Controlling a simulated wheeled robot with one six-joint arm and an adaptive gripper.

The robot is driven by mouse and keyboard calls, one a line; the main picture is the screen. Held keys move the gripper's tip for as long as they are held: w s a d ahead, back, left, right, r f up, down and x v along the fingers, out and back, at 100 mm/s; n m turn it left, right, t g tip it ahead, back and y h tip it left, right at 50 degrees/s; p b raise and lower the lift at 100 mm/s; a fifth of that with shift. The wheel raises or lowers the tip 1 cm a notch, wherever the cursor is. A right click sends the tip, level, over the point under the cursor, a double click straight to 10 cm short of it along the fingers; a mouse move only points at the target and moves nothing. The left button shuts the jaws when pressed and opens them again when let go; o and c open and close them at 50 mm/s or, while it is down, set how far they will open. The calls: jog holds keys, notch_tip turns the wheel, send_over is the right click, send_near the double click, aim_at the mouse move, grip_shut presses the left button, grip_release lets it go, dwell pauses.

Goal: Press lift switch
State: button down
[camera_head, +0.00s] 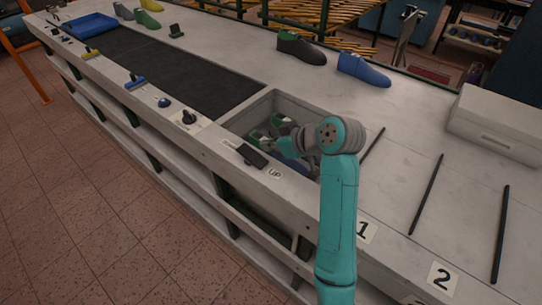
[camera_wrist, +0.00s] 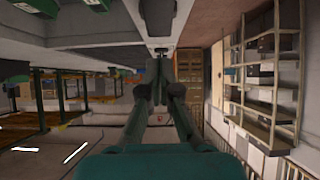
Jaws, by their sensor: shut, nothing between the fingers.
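A black rocker switch (camera_head: 252,155) sits on the front ledge of the bench, left of a small "UP" label (camera_head: 275,174). My teal arm rises at the right of the head view, and its wrist bends left over a recessed bin beside the switch. In the wrist view my gripper (camera_wrist: 160,58) is shut with nothing in it. Its fingertips are hard to make out in the head view, so I cannot tell their exact gap to the switch. They do not appear to touch it.
The recessed bin (camera_head: 232,128) holds green and dark items, partly hidden by my wrist. A dark-green shoe (camera_head: 300,48), blue shoe (camera_head: 363,70) and white box (camera_head: 497,125) stand behind.

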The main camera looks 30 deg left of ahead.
jog(key=v, duration=0.9)
jog(key=shift+d, duration=0.4)
jog(key=shift+f, duration=0.1)
